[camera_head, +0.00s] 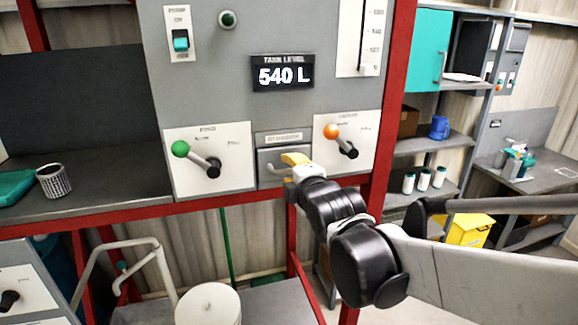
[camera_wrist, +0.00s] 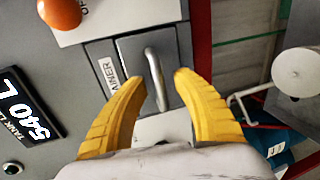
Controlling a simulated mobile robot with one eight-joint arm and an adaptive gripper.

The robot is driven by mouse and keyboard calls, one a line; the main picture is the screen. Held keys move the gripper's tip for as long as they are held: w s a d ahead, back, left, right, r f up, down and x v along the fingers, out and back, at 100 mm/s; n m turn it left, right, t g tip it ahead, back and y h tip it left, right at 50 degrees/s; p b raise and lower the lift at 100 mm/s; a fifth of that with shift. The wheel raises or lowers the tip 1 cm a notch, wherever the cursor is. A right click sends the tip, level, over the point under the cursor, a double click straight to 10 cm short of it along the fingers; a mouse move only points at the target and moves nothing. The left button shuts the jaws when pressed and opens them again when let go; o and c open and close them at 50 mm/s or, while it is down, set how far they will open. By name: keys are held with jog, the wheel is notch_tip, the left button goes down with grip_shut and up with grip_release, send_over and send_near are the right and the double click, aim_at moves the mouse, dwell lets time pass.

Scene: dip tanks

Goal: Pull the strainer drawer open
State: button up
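The strainer drawer (camera_head: 270,158) is a small grey front low in the middle of the panel, under a label strip. It looks shut. In the wrist view the drawer front (camera_wrist: 132,48) carries a light bar handle (camera_wrist: 155,80), which also shows in the head view (camera_head: 277,171). My gripper (camera_head: 292,160) is at the drawer front, partly covering its right side. In the wrist view my gripper (camera_wrist: 162,76) has its two yellow fingers apart, with the handle between the tips. The left fingertip is nearer the handle; I cannot tell whether either touches it.
A green-knobbed lever (camera_head: 196,158) is left of the drawer and an orange-knobbed lever (camera_head: 340,140) is close on its right, above my gripper. A red frame post (camera_head: 392,90) stands farther right. A white drum (camera_head: 208,305) stands below.

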grip_shut()
jog(key=shift+s, duration=0.15)
jog(key=f+p+v, duration=0.1)
jog(key=p+v, duration=0.1)
jog(key=v, duration=0.5)
jog(key=f+p+v, duration=0.2)
jog(key=p+v, duration=0.1)
jog(key=v, duration=0.5)
jog(key=shift+s+d, duration=0.25)
jog(key=shift+s, duration=0.3)
grip_release()
